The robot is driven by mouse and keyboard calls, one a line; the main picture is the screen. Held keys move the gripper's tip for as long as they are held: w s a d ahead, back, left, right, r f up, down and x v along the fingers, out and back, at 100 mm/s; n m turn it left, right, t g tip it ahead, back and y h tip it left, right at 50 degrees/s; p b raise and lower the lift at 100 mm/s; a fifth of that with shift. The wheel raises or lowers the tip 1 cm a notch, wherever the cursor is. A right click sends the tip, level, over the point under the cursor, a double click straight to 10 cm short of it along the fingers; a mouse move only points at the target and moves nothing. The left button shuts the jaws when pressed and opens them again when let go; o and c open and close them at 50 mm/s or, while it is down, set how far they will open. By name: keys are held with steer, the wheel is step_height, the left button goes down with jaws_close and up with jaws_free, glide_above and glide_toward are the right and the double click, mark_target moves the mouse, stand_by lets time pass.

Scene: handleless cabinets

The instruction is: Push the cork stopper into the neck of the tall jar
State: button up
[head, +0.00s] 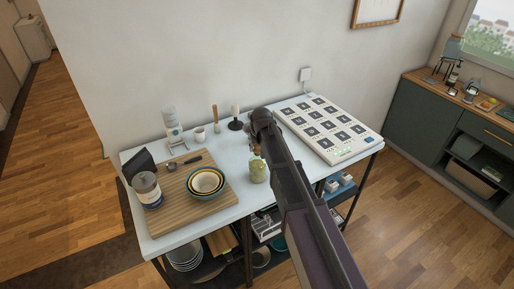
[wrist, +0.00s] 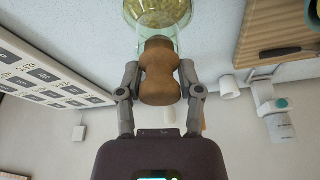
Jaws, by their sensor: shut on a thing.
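The tall jar (head: 258,172) is clear glass with yellow-green contents and stands on the white table near its front edge. It also shows at the top of the wrist view (wrist: 157,12). My gripper (wrist: 160,76) is shut on the brown, waisted cork stopper (wrist: 159,72), with one finger on each side. The far end of the cork overlaps the jar's glass neck in the wrist view. I cannot tell whether it sits inside the neck or just at its mouth. In the head view my arm hides most of the gripper and the cork.
On the white table (head: 165,238) a wooden board (head: 205,209) holds nested bowls (head: 206,182) and a lidded jar (head: 147,190). A white marker panel (head: 328,130) lies to the right.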

steer(key=shift+f, duration=0.25)
steer(key=o, duration=1)
steer(key=shift+o, duration=0.2)
steer(key=shift+r, duration=0.15)
step_height(320, 180, up, 10)
steer(key=p, duration=0.9)
steer(key=shift+f, duration=0.25)
steer(key=s+d+f+m+g+b, duration=0.1)
steer(key=s+d+f+b, duration=0.3)
steer(key=s+d, duration=0.3)
steer(key=s+d+f+m+g+b, duration=0.1)
steer(key=s+d+f+b, duration=0.3)
steer(key=s+d, duration=0.4)
steer(key=s+d+f+m+g+h+b, duration=0.1)
steer(key=s+d+f+b, duration=0.3)
steer(key=s+d, duration=0.4)
steer(key=s+f, duration=0.1)
steer(key=s, duration=0.2)
steer(key=shift+s+d+f+m, duration=0.15)
steer(key=shift+f+m, duration=0.05)
steer(key=shift+m, duration=0.2)
